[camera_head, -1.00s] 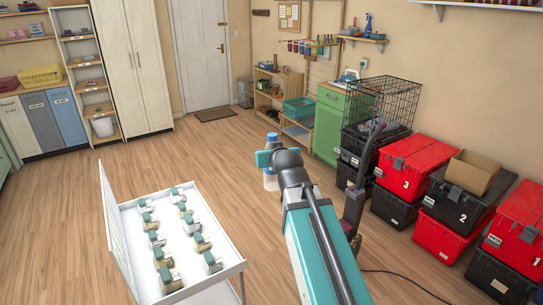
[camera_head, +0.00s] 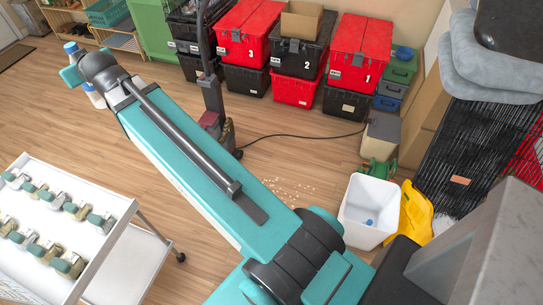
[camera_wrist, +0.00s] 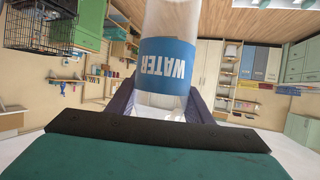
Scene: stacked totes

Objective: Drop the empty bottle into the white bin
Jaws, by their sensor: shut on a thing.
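The bottle is clear with a blue label reading WATER (camera_wrist: 168,62). It stands out between the dark fingers of my gripper (camera_wrist: 163,104) in the wrist view, which shows the room upside down. In the head view the bottle (camera_head: 95,98) shows at the upper left, partly hidden behind my wrist, with its blue cap up. My gripper is shut on it, high above the floor. The white bin (camera_head: 352,226) stands upright on the floor at the lower right, well away from the bottle.
A yellow object (camera_head: 416,212) touches or nearly touches the bin's right side. A green reel (camera_head: 378,172) and beige box (camera_head: 382,135) stand behind it. Small pale bits (camera_head: 288,190) lie on the floor. A white cart (camera_head: 112,238) with several items stands left. Stacked totes (camera_head: 360,45) line the wall.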

